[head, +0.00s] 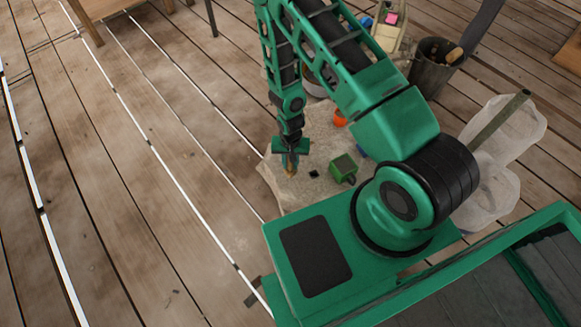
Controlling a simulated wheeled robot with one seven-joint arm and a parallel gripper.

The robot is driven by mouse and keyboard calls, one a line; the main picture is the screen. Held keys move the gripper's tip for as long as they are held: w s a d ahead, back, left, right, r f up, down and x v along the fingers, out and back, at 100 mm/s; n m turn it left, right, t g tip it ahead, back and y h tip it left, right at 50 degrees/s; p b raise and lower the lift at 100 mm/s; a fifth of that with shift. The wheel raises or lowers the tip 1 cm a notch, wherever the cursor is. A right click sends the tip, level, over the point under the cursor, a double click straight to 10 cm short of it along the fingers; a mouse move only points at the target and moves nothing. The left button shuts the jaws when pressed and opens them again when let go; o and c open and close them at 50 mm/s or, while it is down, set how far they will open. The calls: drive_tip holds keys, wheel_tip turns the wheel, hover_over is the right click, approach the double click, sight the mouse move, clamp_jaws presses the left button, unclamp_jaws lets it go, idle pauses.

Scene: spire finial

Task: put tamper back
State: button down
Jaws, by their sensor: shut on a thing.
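My gripper (290,158) points down over a pale sheet (272,183) on the plank floor, near the middle of the view. It is shut on a small brown-gold thing (291,170), probably the tamper. Only a little of this thing shows below the jaws, and its lower end is close to the sheet. I cannot tell whether it touches the sheet.
A small dark square (314,174) and a green block (343,168) lie right of my gripper. An orange thing (340,118) is behind them. A dark bucket (436,68) and whitish bags (505,125) stand farther right. The left floor is mostly clear.

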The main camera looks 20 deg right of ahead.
sight(291, 167)
drive_tip(key=shift+w+d+f, duration=0.35)
drive_tip(key=shift+w, duration=0.05)
drive_tip(key=shift+f, duration=2)
drive_tip(key=c, duration=1.5)
unclamp_jaws()
wheel_tip(291, 167, up, 12)
drive_tip(key=shift+r, duration=0.1)
